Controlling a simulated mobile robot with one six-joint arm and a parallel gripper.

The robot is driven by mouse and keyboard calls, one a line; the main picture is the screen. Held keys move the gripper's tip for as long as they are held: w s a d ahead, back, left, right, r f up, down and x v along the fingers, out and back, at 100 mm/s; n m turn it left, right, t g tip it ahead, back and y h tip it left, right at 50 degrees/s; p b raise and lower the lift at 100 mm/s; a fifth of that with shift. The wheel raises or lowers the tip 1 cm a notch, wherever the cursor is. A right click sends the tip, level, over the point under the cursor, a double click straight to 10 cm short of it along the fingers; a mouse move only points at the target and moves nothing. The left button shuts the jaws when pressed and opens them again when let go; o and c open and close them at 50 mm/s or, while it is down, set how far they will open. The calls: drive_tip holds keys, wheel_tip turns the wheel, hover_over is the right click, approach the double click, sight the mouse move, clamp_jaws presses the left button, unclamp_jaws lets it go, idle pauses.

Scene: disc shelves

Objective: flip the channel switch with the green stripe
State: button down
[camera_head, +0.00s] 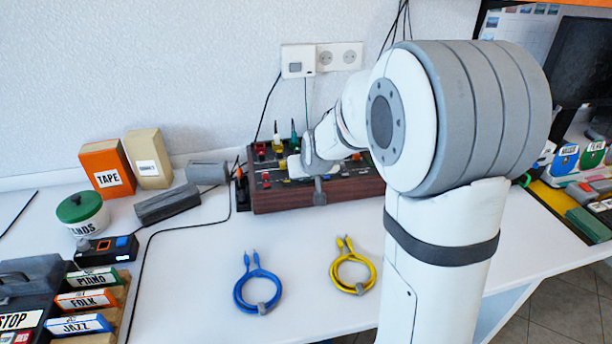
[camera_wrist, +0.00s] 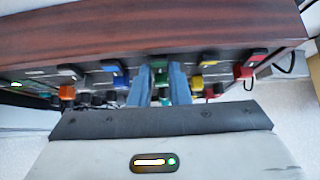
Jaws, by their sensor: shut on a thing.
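The mixer (camera_head: 345,190) is a dark box with wooden sides at the back of the desk. In the wrist view its wooden edge (camera_wrist: 140,32) runs across the top, with a row of small coloured stripes and switches below it. The green stripe (camera_wrist: 161,66) shows between the blue-grey fingers of my gripper (camera_wrist: 162,88). My gripper is shut there on the channel switch by that stripe; the fingers hide most of the switch, so its position cannot be told. In the head view my arm covers part of the mixer.
Blue (camera_wrist: 112,68), yellow (camera_wrist: 208,60) and red (camera_wrist: 258,56) stripes with their own switches lie close on both sides. Coloured plugs stand at the mixer's back. A blue cable (camera_head: 257,284) and a yellow cable (camera_head: 352,268) lie coiled in front on otherwise clear desk.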

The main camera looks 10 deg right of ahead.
drive_tip(key=c, duration=1.4)
unclamp_jaws()
drive_tip(key=shift+o, duration=0.2)
drive_tip(key=p+v, duration=0.1)
drive_tip(key=v, duration=0.7)
